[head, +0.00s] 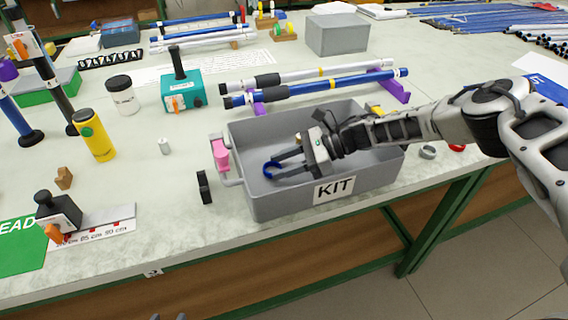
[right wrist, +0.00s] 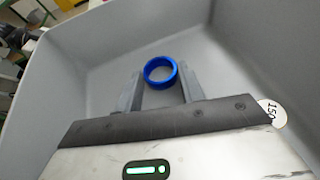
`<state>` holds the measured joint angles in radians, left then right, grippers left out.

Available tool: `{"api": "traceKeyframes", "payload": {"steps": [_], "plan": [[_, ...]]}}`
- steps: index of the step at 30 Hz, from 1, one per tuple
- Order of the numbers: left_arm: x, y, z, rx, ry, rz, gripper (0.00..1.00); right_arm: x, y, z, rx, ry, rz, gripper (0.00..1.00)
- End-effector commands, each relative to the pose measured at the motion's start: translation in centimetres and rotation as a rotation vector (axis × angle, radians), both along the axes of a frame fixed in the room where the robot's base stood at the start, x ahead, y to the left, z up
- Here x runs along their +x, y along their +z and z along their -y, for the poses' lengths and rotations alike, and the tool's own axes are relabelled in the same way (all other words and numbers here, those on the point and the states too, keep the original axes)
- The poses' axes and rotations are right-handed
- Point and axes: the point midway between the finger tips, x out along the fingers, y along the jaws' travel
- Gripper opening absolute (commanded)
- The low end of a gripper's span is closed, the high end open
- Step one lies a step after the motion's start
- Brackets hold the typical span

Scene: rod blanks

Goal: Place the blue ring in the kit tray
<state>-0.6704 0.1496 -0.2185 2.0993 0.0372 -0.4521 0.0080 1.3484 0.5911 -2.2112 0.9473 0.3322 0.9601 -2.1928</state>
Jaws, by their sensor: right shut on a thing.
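The grey kit tray (head: 290,202) stands on the table with a white KIT label on its front wall. My right gripper (head: 276,165) reaches into the tray from the right. It is shut on the blue ring (head: 267,170), inside the tray's walls. In the right wrist view the blue ring (right wrist: 160,70) sits between the two fingertips, above the grey tray floor (right wrist: 215,60). I cannot tell whether the ring touches the floor. Only the tips of my left gripper (head: 169,317) show at the bottom edge of the head view; its opening is unclear.
A pink part (head: 220,155) and a black part (head: 204,187) stand left of the tray. Rods (head: 320,85) lie on purple supports behind it. A grey ring (head: 428,152) and a red ring (head: 457,147) lie to the right. A yellow bottle (head: 95,138) stands at left.

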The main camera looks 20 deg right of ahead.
Motion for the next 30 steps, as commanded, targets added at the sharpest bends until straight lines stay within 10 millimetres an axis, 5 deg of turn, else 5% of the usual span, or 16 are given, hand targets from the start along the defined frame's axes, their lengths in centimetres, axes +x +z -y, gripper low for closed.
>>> {"api": "traceKeyframes", "payload": {"steps": [11, 12, 14, 24, 30], "plan": [[-0.1, -0.6, 0.0, -0.001, 0.001, -0.005, 0.36, 0.0, -0.6, 0.0, 0.001, -0.001, 0.000, 0.17], [-0.1, -0.5, 0.0, -0.003, 0.002, -0.005, 0.36, 0.0, -0.5, 0.0, 0.001, -0.001, 0.001, 0.44], [-0.1, -0.5, 0.0, -0.005, 0.003, -0.007, 0.36, 0.0, -0.5, 0.0, 0.001, 0.000, 0.000, 0.60], [-0.1, 0.0, 0.1, -0.005, 0.004, -0.007, 0.36, 0.0, 0.0, 0.0, 0.000, 0.000, 0.001, 0.60], [-0.1, -0.5, 0.0, -0.004, 0.005, -0.007, 0.36, -0.4, 0.9, 2.8, 0.001, -0.005, 0.004, 0.60]]}}
